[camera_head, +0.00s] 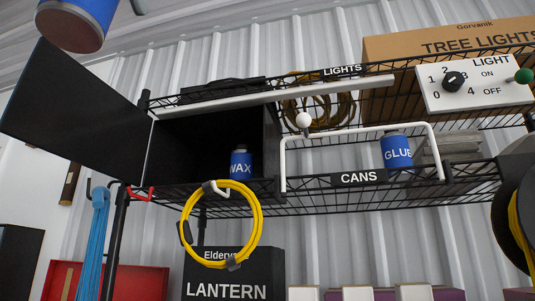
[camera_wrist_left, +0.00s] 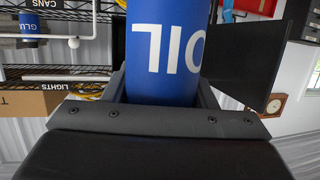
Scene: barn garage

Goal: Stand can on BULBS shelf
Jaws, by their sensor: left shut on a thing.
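My left gripper (camera_wrist_left: 160,93) is shut on a blue can (camera_wrist_left: 165,40) whose label reads OIL, upside down in the left wrist view. In the head view this can (camera_head: 78,18) is at the top left, tilted, its brown bottom toward me, cut off by the frame edge. A small dark piece of my gripper (camera_head: 138,5) shows beside it. The black wire rack has an upper shelf labelled LIGHTS (camera_head: 343,71) and a lower one labelled CANS (camera_head: 359,178). No BULBS label is visible. My right gripper is out of view.
A black cabinet with its door (camera_head: 75,115) swung open holds a WAX can (camera_head: 241,164). A GLUE can (camera_head: 396,152) stands behind a white rail (camera_head: 360,132). A yellow cable coil (camera_head: 222,224) hangs in front. A TREE LIGHTS box (camera_head: 450,42) and switch panel (camera_head: 477,88) are right.

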